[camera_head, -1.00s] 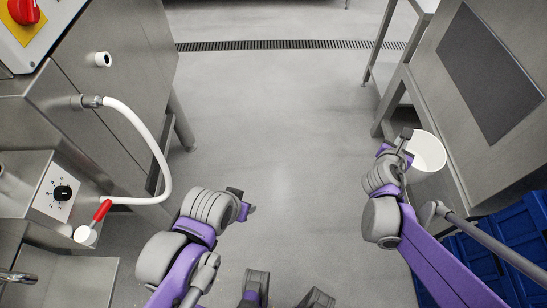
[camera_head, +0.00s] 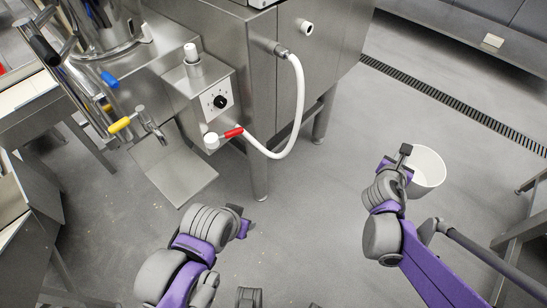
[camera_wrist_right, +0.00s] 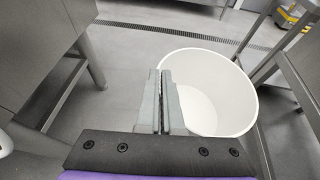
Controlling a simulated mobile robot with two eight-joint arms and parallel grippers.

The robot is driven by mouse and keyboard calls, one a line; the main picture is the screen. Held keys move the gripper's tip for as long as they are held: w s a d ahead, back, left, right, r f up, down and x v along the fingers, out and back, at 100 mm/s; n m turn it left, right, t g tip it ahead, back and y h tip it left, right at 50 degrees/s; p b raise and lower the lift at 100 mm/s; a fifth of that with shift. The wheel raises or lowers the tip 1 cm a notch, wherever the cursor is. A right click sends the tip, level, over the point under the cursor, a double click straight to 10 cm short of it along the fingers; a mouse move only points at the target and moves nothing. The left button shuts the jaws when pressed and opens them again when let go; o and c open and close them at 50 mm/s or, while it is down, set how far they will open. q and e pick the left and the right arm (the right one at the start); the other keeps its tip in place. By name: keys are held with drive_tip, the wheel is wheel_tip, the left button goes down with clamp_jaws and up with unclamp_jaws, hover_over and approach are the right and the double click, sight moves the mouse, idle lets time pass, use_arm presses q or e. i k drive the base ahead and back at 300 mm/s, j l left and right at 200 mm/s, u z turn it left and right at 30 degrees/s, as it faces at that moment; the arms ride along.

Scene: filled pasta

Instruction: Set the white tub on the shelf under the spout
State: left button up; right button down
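The white tub (camera_head: 428,172) is an empty, round, open bucket held off the floor at the right of the head view. My right gripper (camera_head: 402,158) is shut on its rim; the right wrist view shows the two fingers (camera_wrist_right: 166,98) together at the left wall of the tub (camera_wrist_right: 213,85). The shelf (camera_head: 172,178) is a bare flat steel plate at the left of the head view. Above it is a steel spout (camera_head: 150,124) with a yellow-handled valve. My left gripper (camera_head: 240,220) is low in the middle, apart from the shelf; its finger opening is unclear.
A control box (camera_head: 212,98) with a black knob stands beside the shelf. A white hose (camera_head: 297,110) with a red-handled valve (camera_head: 222,137) loops out from the machine. A machine leg (camera_head: 258,170) stands nearby. Open floor (camera_head: 330,220) lies between the machine and the tub.

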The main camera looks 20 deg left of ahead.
sight(182, 173)
drive_tip(key=k+u, duration=0.1)
drive_tip(key=u, duration=0.85)
drive_tip(key=k+j+u, duration=0.1)
drive_tip(key=u, duration=0.4)
drive_tip(key=j+u, duration=0.1)
drive_tip(key=u, duration=0.7)
drive_tip(key=j+u, duration=0.1)
drive_tip(key=u, duration=0.3)
drive_tip(key=i+l, duration=0.3)
